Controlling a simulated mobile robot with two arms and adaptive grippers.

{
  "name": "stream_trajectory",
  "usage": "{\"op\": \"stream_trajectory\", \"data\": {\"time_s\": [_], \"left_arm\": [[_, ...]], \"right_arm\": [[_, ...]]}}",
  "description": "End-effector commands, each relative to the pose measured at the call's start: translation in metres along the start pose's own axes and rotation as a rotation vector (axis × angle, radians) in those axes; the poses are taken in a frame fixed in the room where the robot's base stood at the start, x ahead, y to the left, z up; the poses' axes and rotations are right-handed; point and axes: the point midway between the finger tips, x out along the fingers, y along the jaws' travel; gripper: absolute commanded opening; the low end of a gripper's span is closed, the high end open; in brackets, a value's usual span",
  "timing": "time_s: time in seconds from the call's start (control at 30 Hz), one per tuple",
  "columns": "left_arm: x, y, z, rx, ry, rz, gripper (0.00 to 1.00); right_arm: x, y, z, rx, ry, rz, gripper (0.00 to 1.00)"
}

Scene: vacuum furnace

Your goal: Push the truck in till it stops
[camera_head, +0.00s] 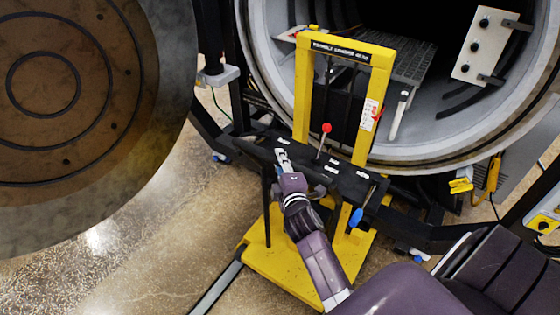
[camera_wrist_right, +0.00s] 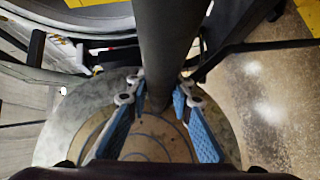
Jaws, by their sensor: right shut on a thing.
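The yellow truck (camera_head: 302,88) stands upright in front of the open furnace chamber (camera_head: 412,140), its frame overlapping the chamber mouth in the head view. It has a black crossbar with labels (camera_head: 330,172) and a yellow base (camera_head: 278,262) on the floor. My right gripper (camera_head: 283,158) is at the left part of the crossbar. In the right wrist view my right gripper (camera_wrist_right: 158,95) is shut on a dark round bar (camera_wrist_right: 164,35), which runs between its blue-padded fingers. How far the truck stands from its stop cannot be told. My left gripper is not in view.
The round furnace door (camera_head: 150,110) hangs open at the left. A red-knobbed lever (camera_head: 326,128) rises from the truck's middle, and a blue-handled tool (camera_head: 356,217) hangs at its right. A grey rack (camera_head: 415,62) is inside the chamber. Bare floor (camera_head: 130,235) lies at the left.

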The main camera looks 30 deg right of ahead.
Motion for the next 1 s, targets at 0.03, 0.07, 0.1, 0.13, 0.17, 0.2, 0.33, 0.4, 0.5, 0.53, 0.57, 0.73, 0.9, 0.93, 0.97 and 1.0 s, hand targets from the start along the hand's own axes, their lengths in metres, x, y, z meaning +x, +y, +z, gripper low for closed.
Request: {"op": "stream_trajectory", "data": {"time_s": [0.03,0.07,0.1,0.13,0.17,0.2,0.33,0.4,0.5,0.53,0.57,0.73,0.9,0.93,0.97,1.0], "left_arm": [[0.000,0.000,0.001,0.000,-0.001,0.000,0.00],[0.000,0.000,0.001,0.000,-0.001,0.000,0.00],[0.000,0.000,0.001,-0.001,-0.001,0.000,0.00],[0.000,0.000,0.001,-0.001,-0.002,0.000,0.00],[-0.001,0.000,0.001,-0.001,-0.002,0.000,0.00],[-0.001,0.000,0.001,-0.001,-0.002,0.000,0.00],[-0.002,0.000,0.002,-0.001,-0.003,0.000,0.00],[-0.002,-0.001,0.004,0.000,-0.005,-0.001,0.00],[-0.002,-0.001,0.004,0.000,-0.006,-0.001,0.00],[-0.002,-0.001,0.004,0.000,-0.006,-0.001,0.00],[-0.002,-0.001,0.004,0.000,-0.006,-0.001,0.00],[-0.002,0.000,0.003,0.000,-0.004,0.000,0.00],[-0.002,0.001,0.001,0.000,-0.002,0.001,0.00],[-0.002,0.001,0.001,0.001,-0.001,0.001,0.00],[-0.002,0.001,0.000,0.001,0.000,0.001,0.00],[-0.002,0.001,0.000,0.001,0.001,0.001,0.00]], "right_arm": [[0.000,-0.001,0.000,0.000,0.000,-0.001,0.00],[0.000,-0.001,0.000,0.000,0.000,-0.001,0.00],[0.000,-0.001,0.000,0.000,0.000,-0.001,0.00],[0.000,-0.001,0.001,-0.001,0.000,-0.001,0.00],[0.001,0.000,0.002,-0.001,0.000,-0.001,0.00],[0.003,0.001,0.004,-0.002,0.000,-0.001,0.00],[0.009,0.003,0.010,-0.002,-0.002,0.000,0.00],[0.009,0.003,0.010,-0.002,-0.003,0.002,0.00],[0.009,0.004,0.011,-0.002,-0.004,0.003,0.00],[0.009,0.004,0.011,-0.002,-0.004,0.003,0.00],[0.009,0.005,0.011,-0.002,-0.004,0.004,0.24],[0.009,0.004,0.010,-0.001,-0.003,0.002,0.39],[0.009,0.003,0.009,-0.001,-0.001,0.001,0.39],[0.008,0.003,0.009,0.000,-0.001,0.001,0.39],[0.008,0.002,0.009,0.000,-0.001,0.000,0.39],[0.007,0.002,0.009,0.000,-0.001,0.000,0.39]]}}
